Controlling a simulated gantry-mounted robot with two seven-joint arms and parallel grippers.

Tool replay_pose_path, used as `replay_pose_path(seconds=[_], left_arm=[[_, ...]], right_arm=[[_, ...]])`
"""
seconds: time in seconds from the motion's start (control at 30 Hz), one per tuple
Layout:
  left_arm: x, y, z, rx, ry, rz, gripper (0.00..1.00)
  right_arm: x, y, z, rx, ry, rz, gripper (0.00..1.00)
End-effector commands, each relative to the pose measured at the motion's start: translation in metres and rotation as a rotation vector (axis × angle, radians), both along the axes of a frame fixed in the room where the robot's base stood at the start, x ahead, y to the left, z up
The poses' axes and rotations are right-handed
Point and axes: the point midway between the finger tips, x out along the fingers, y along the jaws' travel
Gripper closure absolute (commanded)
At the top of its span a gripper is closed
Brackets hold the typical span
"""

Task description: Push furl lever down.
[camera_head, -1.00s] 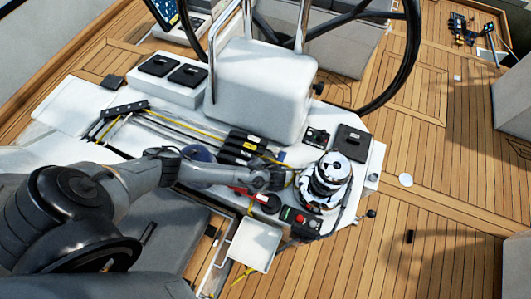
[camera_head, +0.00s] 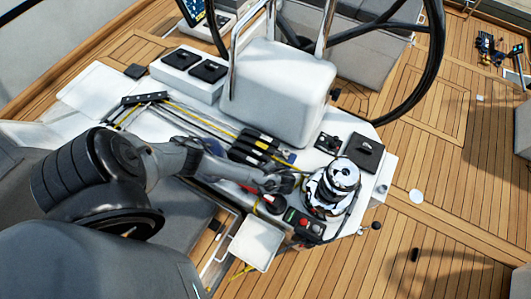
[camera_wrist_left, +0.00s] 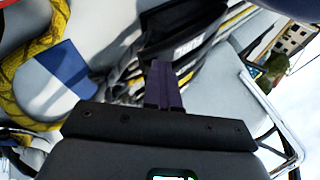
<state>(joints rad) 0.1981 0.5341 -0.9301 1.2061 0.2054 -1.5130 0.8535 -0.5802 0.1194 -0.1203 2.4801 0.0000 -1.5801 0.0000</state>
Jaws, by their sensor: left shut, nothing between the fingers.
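A bank of black clutch levers with white and yellow labels (camera_head: 254,148) sits on the white console, left of the chrome winch (camera_head: 332,187). I cannot tell which lever is the furl lever in the head view. My left gripper (camera_head: 286,182) is low over the console, between the levers and the winch; its fingertips are unclear there. In the left wrist view its dark purple fingers (camera_wrist_left: 165,85) are shut together and empty. They point toward a black lever with a white label (camera_wrist_left: 188,45). Whether they touch it I cannot tell. My right gripper is not in view.
A red handle (camera_head: 249,190) lies under my left wrist. A control box with red and green buttons (camera_head: 304,224) is in front of the winch. The white pedestal (camera_head: 280,105) and steering wheel (camera_head: 432,65) stand behind.

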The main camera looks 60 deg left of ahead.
Motion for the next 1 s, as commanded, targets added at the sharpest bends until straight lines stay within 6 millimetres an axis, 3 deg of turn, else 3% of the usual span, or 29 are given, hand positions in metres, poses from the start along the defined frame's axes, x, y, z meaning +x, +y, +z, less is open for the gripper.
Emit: replay_pose_path(seconds=[0.07,0.27,0.57,1.0], left_arm=[[-0.004,0.001,-0.007,-0.003,0.003,-0.008,1.0],[-0.004,0.001,0.003,-0.002,0.005,-0.007,1.0],[-0.002,0.001,0.045,0.0,0.003,0.0,1.0],[0.009,-0.066,0.083,-0.001,-0.001,0.001,1.0]], right_arm=[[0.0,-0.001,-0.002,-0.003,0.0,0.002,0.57],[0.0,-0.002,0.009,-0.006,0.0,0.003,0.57],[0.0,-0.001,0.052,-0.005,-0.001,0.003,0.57],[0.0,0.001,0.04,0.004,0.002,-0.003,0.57]])
